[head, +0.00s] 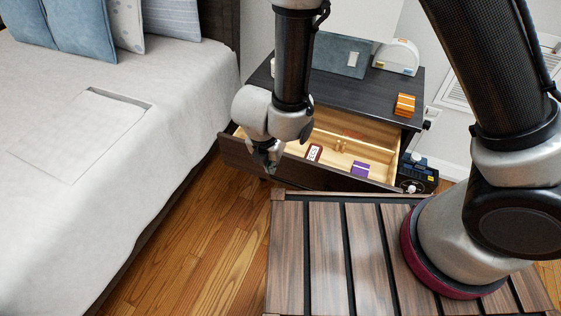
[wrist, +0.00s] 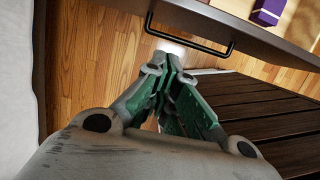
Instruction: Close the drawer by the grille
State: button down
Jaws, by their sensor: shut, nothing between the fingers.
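The drawer (head: 318,179) of the dark nightstand stands pulled out, with its pale wooden inside showing. A white wall grille (head: 457,92) is to the right of the nightstand. My gripper (head: 270,165) is shut and empty, pointing down at the left part of the drawer front. In the wrist view the shut green-padded fingers (wrist: 172,60) are just short of the black bar handle (wrist: 190,46) on the drawer front (wrist: 235,28). I cannot tell whether they touch it. The handle is hidden in the head view.
The drawer holds a red-and-white box (head: 314,153) and a purple box (head: 360,169). An orange stack (head: 404,104) and a white arched object (head: 397,57) stand on the nightstand (head: 345,93). The bed (head: 150,150) borders the left. Wooden floor (head: 190,245) lies clear between.

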jog(key=shift+w+d+f, duration=0.3)
jog(key=shift+w+f, duration=0.6)
jog(key=shift+f, duration=0.2)
jog(key=shift+w+d+f, duration=0.35)
jog(key=shift+w+f, duration=0.55)
jog(key=shift+f, duration=0.15)
jog(key=shift+w+d+f, duration=0.3)
jog(key=shift+w+f, duration=0.6)
jog(key=shift+f, duration=0.2)
